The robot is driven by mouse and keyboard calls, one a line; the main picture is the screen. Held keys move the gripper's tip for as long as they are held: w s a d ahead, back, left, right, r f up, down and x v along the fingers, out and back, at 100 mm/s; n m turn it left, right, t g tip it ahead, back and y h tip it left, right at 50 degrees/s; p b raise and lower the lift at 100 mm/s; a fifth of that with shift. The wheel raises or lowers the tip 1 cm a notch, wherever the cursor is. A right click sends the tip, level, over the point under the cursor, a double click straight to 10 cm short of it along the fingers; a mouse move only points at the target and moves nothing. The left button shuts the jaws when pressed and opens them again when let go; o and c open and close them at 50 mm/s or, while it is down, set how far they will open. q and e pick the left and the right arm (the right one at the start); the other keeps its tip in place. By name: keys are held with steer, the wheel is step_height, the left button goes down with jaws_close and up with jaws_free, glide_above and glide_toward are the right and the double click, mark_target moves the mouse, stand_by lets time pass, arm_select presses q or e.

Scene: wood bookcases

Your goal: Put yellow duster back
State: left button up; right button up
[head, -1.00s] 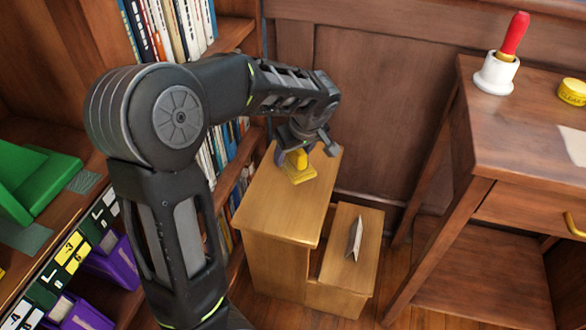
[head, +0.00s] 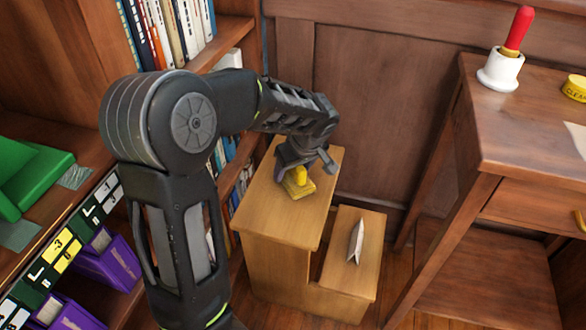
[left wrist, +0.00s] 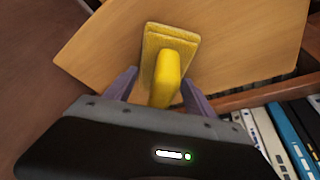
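The yellow duster (head: 299,187) sits on the top step of a wooden step stool (head: 262,218). It has a flat yellow base and an upright yellow handle. My left gripper (head: 305,169) is right at the duster from above and behind. In the left wrist view, the open fingers of the left gripper (left wrist: 153,88) stand on either side of the handle of the duster (left wrist: 170,60), with gaps visible. The duster's base rests on the wood. My right gripper is in neither view.
A bookcase with books (head: 180,28) and purple bins (head: 110,263) is at left. A green object (head: 38,178) lies on its shelf. A folded pale item (head: 356,240) stands on the lower step. A desk (head: 520,120) at right holds a red-handled bell (head: 503,62) and a yellow tin (head: 574,88).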

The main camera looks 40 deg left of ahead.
arm_select(q)
steer(key=o, duration=0.3)
steer(key=shift+r, duration=0.15)
steer(key=shift+r+p, duration=0.2)
steer(key=shift+p, duration=0.1)
steer(key=p+v, duration=0.4)
steer(key=v, duration=0.7)
steer(key=shift+d+r, duration=0.15)
steer(key=shift+r, duration=0.2)
